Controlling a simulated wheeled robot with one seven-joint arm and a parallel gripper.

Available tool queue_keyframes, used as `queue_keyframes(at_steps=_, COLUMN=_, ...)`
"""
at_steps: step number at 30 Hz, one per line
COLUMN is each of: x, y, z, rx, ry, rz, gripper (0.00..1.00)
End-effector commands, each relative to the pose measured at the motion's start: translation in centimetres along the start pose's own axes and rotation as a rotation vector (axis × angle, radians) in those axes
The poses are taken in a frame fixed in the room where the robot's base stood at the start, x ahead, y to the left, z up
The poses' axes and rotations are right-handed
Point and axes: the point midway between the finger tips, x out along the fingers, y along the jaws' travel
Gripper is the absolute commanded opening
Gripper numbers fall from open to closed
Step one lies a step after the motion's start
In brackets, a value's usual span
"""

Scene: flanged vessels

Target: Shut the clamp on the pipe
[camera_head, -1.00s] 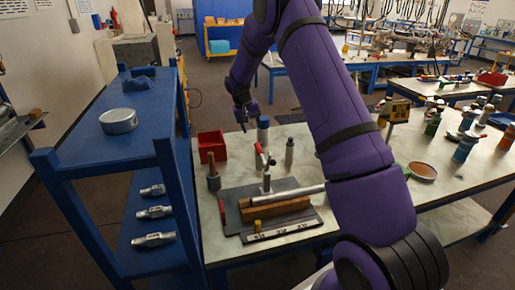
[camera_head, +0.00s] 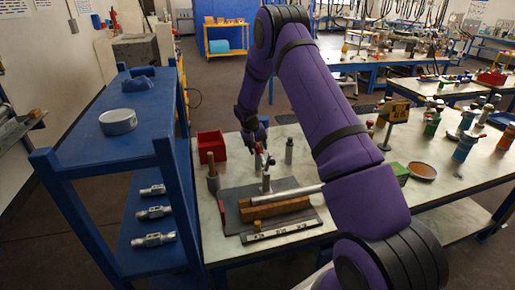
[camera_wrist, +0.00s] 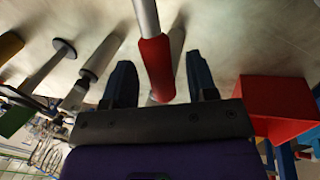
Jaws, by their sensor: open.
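The clamp (camera_head: 265,178) stands on the work board with its red-gripped handle (camera_head: 261,157) pointing up. The metal pipe (camera_head: 290,194) lies on a wooden block (camera_head: 272,208) beside the clamp. My gripper (camera_head: 256,143) is at the top of the handle, and my fingers partly hide it. In the wrist view my gripper (camera_wrist: 160,80) is open, with a dark finger on each side of the red handle grip (camera_wrist: 155,66). The fingers show gaps to the grip and do not close on it. The clamp's lower part is out of the wrist view.
A red bin (camera_head: 211,146) stands left of my gripper; it shows close on the right in the wrist view (camera_wrist: 279,105). A grey cylinder (camera_head: 289,151) stands right of the handle, and a wooden-handled tool (camera_head: 212,178) stands left. A blue shelf (camera_head: 85,150) borders the table's left.

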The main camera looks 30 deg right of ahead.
Motion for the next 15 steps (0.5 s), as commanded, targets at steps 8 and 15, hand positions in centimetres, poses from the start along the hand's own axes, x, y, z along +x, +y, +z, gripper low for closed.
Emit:
queue_keyframes(at_steps=8, x=-0.01, y=-0.01, z=0.0, rx=0.0, ry=0.0, rz=0.0, gripper=0.32)
queue_keyframes(at_steps=15, x=-0.03, y=-0.01, z=0.0, rx=0.0, ry=0.0, rz=0.0, gripper=0.0)
